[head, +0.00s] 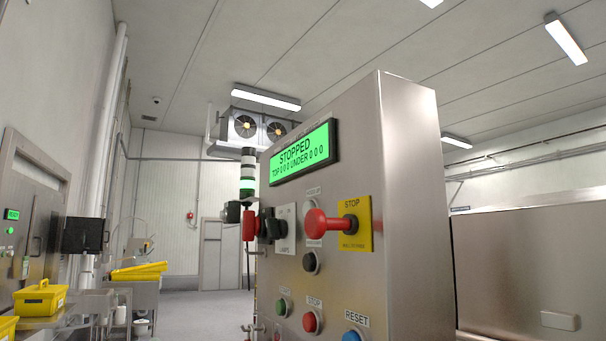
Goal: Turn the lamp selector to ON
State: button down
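The lamp selector is a black knob (270,226) on a white plate (289,240) on the left part of the steel control panel (372,285). The plate seems to read LAMPS at its lower edge. I see the knob from the side and cannot tell which position it points to. A red part (249,227) shows just left of the knob. My gripper is not in view.
Below are green (282,306), red (310,321) and blue (352,335) buttons. A green display (302,152) reads STOPPED. Open floor (205,310) lies left of the panel.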

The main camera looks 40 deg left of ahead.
aim_at(276, 229)
jog(key=i+j+u, duration=0.1)
jog(key=u, duration=1.15)
